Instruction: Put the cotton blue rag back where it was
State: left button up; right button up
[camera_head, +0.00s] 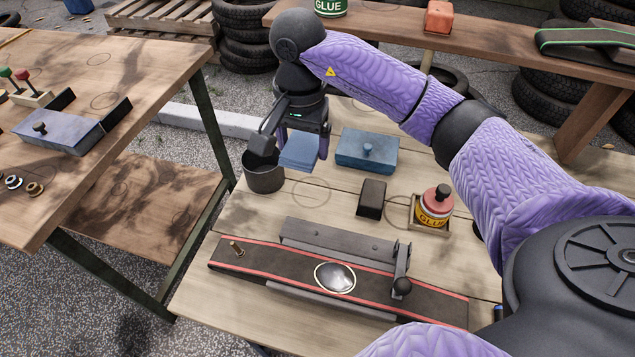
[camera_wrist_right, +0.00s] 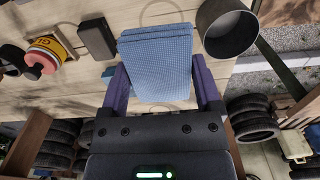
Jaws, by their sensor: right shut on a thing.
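The folded blue rag (camera_head: 299,152) is between the fingers of my right gripper (camera_head: 303,143), which is shut on it, above the back left of the wooden workbench. In the right wrist view the rag (camera_wrist_right: 155,62) shows flat and layered, with a purple finger on each side. I cannot tell whether its lower edge touches the bench. My left gripper is not in view.
A dark metal cup (camera_head: 265,178) stands close left of the rag. A blue lidded box (camera_head: 367,152) is to its right. A dark block (camera_head: 371,198), a glue jar (camera_head: 434,207) and a belt fixture (camera_head: 300,261) stand nearer. Bare bench lies around the drawn circles.

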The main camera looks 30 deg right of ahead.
aim_at(320, 192)
jog(key=d+f+m+b, duration=0.1)
jog(key=f, duration=0.3)
jog(key=d+f+m+b, duration=0.1)
jog(key=f+b, duration=0.1)
jog(key=f, duration=0.3)
jog(key=d+f+m+b, duration=0.1)
jog(key=f+m+b, duration=0.1)
jog(key=f, duration=0.3)
jog(key=shift+w+d, duration=0.3)
jog(key=shift+w, duration=0.1)
jog(key=shift+r, duration=0.25)
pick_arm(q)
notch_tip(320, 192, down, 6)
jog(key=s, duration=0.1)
pick_arm(e)
jog(key=shift+f, duration=0.25)
jog(key=o, duration=0.9)
jog(key=shift+r, duration=0.25)
notch_tip(320, 192, up, 12)
jog(key=p, duration=0.4)
jog(key=shift+f, duration=0.25)
jog(key=shift+r, duration=0.25)
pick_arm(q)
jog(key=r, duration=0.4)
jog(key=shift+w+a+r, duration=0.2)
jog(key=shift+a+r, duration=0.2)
